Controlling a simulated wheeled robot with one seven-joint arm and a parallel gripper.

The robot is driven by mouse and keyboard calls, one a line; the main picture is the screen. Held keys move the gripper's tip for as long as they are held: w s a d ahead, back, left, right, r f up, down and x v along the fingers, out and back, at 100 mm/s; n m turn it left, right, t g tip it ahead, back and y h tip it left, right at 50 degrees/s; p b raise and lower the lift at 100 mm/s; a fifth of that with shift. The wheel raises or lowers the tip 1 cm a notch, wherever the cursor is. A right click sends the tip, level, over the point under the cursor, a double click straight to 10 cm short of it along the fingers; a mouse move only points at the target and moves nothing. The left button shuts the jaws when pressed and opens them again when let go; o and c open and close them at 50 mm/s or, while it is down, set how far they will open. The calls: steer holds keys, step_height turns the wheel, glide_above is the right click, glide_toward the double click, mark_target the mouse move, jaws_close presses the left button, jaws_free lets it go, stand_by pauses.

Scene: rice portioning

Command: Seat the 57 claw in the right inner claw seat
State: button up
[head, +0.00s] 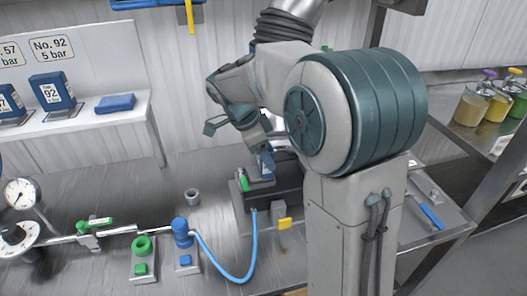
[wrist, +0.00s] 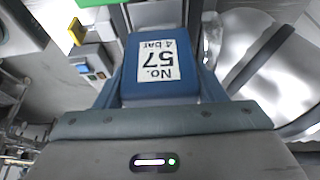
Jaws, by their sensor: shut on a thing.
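The blue 57 claw (wrist: 150,90) carries a white label reading "No. 57, 4 bar", upside down in the wrist view. My gripper (wrist: 160,84) is shut on it, with a finger on each side. In the head view the claw (head: 266,164) shows as a small blue patch under my gripper (head: 262,150), over the dark box (head: 287,197) on the bench. A green piece (head: 243,182) is at the left of that box. My arm covers much of the box's right side. The right inner claw seat cannot be made out, nor whether the claw touches it.
A blue hose (head: 243,280) loops from the box to a blue fitting (head: 182,235). A grey cup (head: 192,197) stands left. A shelf (head: 125,116) holds the No. 92 block (head: 52,91) and other blue pieces.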

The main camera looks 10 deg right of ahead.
steer(key=shift+f+b, duration=0.2)
steer(key=shift+b, duration=0.2)
stand_by(0.5)
steer(key=o, duration=1.7)
steer(key=shift+r+p, duration=2.7)
steer(key=shift+r, duration=1.85)
steer(key=shift+s, duration=0.1)
